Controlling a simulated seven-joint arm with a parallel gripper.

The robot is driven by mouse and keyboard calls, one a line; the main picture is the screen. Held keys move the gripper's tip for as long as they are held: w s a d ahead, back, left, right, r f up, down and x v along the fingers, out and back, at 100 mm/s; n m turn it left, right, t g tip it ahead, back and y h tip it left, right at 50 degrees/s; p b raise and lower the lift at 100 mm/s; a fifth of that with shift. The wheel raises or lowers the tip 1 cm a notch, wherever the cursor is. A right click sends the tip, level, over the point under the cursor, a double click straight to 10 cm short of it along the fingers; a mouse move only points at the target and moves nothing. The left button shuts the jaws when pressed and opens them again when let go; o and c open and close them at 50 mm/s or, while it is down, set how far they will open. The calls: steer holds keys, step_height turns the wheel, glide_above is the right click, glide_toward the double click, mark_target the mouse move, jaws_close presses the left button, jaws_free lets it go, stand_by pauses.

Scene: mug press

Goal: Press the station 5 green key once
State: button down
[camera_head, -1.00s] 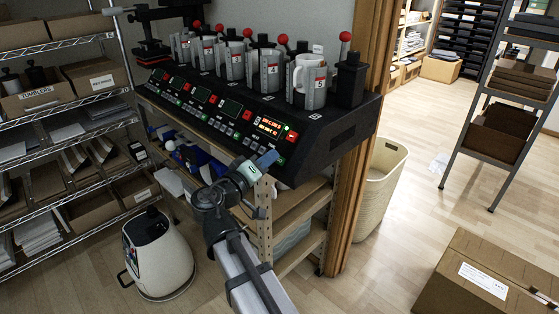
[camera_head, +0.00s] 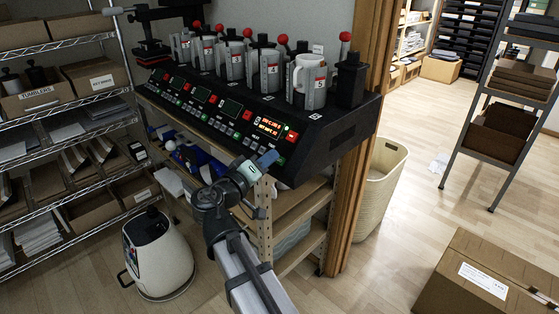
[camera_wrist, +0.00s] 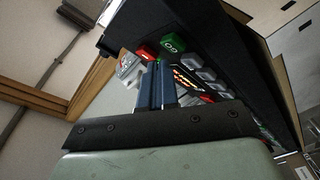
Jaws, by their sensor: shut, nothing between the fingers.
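The station 5 panel has a lit orange display (camera_head: 268,125) on the black press (camera_head: 335,125), below the white mug (camera_head: 303,80) labelled 5. In the wrist view, the green key (camera_wrist: 172,45), marked GO, sits beside a red key (camera_wrist: 147,52). The red key also shows in the head view (camera_head: 292,136); I cannot clearly make out the green key there. My gripper (camera_head: 272,156) is shut and empty, its blue fingers just in front of the panel's lower edge. In the wrist view, the fingertips (camera_wrist: 156,66) lie just below the two keys in the picture, apparently apart from the green one.
Grey keys (camera_wrist: 205,74) sit beside the display, close to the fingers. More mug stations line the press to the left. A shelf (camera_head: 290,215) stands under the press, and a wooden post (camera_head: 348,200) is at its right. A cream bin (camera_head: 380,190) stands on the floor beyond.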

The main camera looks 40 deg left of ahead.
steer(key=shift+f, duration=0.1)
stand_by(0.3)
steer(key=shift+w+f, duration=0.2)
steer(key=shift+w, duration=0.1)
steer(key=shift+w+f, duration=0.3)
steer(key=shift+w, duration=0.05)
stand_by(1.2)
steer(key=shift+s, duration=0.1)
steer(key=shift+s+r, duration=0.6)
steer(key=s+r, duration=0.3)
steer(key=shift+s+r, duration=0.2)
steer(key=shift+s, duration=0.1)
stand_by(0.5)
stand_by(0.9)
